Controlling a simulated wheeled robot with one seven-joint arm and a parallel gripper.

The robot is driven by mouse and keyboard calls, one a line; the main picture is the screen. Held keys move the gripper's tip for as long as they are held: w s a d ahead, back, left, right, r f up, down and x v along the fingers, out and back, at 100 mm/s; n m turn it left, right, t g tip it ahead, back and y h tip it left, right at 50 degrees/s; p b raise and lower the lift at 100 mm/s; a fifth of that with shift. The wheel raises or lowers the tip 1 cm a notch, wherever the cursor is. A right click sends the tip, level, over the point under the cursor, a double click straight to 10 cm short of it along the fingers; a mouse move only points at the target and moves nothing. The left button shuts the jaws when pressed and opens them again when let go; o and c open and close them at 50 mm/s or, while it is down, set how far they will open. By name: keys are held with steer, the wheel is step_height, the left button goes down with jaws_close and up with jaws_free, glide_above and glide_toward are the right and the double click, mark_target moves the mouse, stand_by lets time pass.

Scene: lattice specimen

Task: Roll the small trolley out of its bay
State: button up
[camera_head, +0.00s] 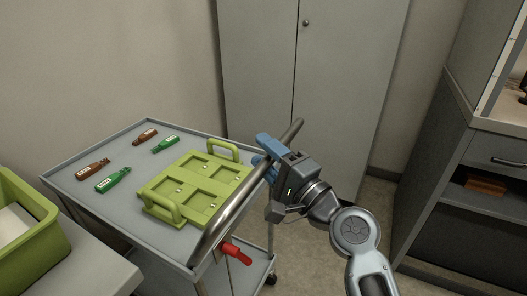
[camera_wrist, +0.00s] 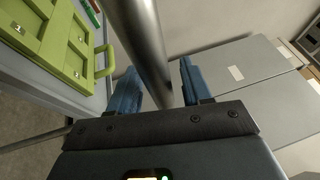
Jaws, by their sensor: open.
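The small trolley (camera_head: 108,195) is a grey metal cart with a raised lip and a lower shelf. Its thick metal push handle (camera_head: 235,208) runs along the right side, and a red lever (camera_head: 236,254) sits below it. My gripper (camera_head: 268,147) is at the far part of the handle, its blue fingers open. In the wrist view the handle (camera_wrist: 144,40) passes between the two open fingers (camera_wrist: 158,88). Whether either finger touches the bar I cannot tell.
A green tray with handles (camera_head: 161,190) and several small brown and green items lie on the trolley top. A green bin (camera_head: 52,238) stands on a surface at the left. A grey cabinet (camera_head: 340,70) stands behind. A shelf unit (camera_head: 470,200) stands right, with open floor between.

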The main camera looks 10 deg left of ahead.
steer(key=shift+w+a, duration=0.25)
steer(key=shift+a, duration=0.1)
steer(key=shift+c, duration=0.3)
jaws_close()
